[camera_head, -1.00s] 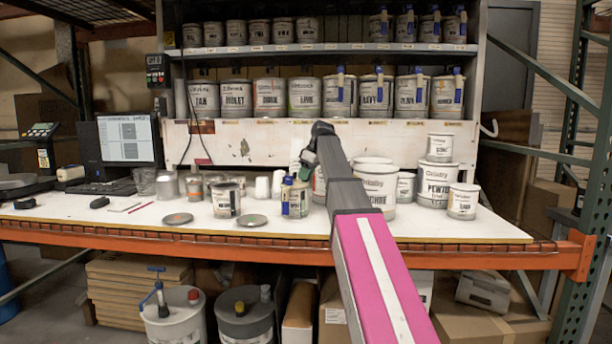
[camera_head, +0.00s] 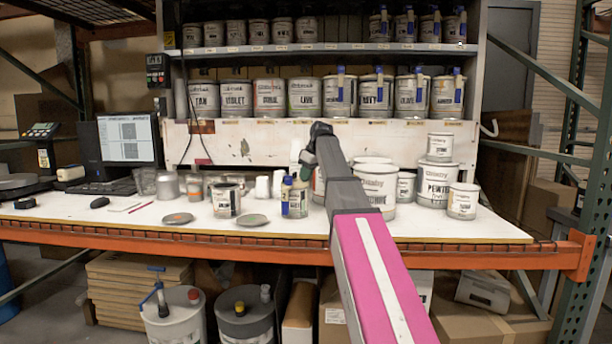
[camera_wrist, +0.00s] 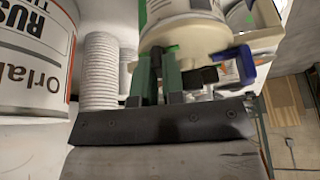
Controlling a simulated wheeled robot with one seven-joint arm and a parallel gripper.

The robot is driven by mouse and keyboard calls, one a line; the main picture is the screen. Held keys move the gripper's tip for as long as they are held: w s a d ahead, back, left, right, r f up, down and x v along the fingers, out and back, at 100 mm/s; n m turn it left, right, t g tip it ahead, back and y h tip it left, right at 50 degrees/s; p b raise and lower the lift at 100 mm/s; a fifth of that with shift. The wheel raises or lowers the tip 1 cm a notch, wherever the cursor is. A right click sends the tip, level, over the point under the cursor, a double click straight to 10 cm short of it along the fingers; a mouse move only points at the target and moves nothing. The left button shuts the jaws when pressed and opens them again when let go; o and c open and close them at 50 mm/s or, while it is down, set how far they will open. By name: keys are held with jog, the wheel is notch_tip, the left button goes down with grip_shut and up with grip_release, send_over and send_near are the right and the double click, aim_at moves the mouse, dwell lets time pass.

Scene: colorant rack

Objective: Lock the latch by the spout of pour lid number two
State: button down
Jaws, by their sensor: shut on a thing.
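A small can with a pour lid (camera_head: 294,198) stands on the bench, left of my arm; blue and green parts show at its top. In the wrist view the can is close up, with a cream pour lid (camera_wrist: 262,48) and a blue lever (camera_wrist: 235,62) at its right. My gripper (camera_wrist: 158,62) has its green fingers close together against the near edge of the can's top, left of the blue lever. They are shut on a small part of the lid; the fingers hide which part. In the head view my gripper (camera_head: 306,160) is partly hidden by the arm. No lid number is readable.
An open-looking can (camera_head: 227,200) and loose round lids (camera_head: 177,218) lie to the left. Large cans (camera_head: 436,185) crowd the right. White stacked cups (camera_wrist: 99,72) and a big can (camera_wrist: 30,55) stand close by my gripper.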

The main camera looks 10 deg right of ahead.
jog(key=m+h, duration=0.1)
jog(key=m, duration=0.2)
jog(key=m+t+h, duration=0.1)
jog(key=m, duration=0.3)
jog(key=shift+a+t, duration=0.15)
jog(key=shift+t, duration=0.15)
jog(key=m+h, duration=0.1)
jog(key=m, duration=0.2)
jog(key=m+h, duration=0.1)
jog(key=m, duration=0.2)
jog(key=shift+m+h, duration=0.3)
jog(key=shift+h, duration=0.1)
jog(key=c, duration=1.2)
grip_release()
jog(key=shift+r, duration=0.1)
jog(key=v, duration=1)
jog(key=shift+s+a+r, duration=0.15)
jog(key=shift+r, duration=0.15)
